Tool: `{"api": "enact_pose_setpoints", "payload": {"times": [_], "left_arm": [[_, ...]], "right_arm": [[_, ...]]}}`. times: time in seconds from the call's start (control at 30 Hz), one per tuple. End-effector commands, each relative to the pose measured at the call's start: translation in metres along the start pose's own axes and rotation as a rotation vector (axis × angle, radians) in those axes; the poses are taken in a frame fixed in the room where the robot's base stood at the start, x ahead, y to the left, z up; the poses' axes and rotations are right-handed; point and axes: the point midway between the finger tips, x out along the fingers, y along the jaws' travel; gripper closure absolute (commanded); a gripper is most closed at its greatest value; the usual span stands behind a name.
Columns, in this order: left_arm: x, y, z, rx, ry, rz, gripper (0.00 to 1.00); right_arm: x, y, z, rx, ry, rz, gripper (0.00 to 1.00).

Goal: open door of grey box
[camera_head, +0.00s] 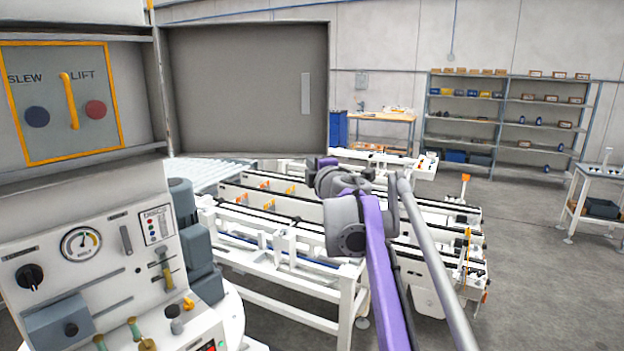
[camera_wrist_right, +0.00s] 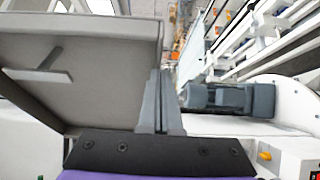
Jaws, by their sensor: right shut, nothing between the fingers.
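The grey box (camera_head: 132,95) stands at the left in the head view with its front open. Its door (camera_head: 235,90) is swung out to the right, with a pale handle strip (camera_head: 306,93) near its free edge. In the right wrist view the door (camera_wrist_right: 100,45) fills the left, and a handle bar (camera_wrist_right: 38,75) shows on it. My right gripper (camera_wrist_right: 160,85) is shut and empty, close beside the door's edge; whether it touches is unclear. In the head view my right arm ends near the door's lower right corner, fingertips not clear. My left gripper is not in view.
Inside the box is a yellow-framed panel (camera_head: 66,145) with a yellow lever and two buttons. Below is a control console (camera_head: 95,250) with a gauge and levers. White conveyors (camera_head: 290,265) stand beyond my arm.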

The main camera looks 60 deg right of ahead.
Motion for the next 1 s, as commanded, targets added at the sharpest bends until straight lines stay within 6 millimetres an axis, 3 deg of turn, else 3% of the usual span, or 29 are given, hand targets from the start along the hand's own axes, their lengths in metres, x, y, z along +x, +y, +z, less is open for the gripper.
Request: {"api": "enact_pose_setpoints", "payload": {"times": [0.37, 1.0], "left_arm": [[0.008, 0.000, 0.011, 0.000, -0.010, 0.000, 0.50], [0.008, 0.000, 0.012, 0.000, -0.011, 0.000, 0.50]], "right_arm": [[0.029, 0.002, 0.014, -0.001, 0.096, 0.009, 1.00], [0.034, 0.002, 0.015, 0.000, 0.112, 0.007, 1.00]]}}
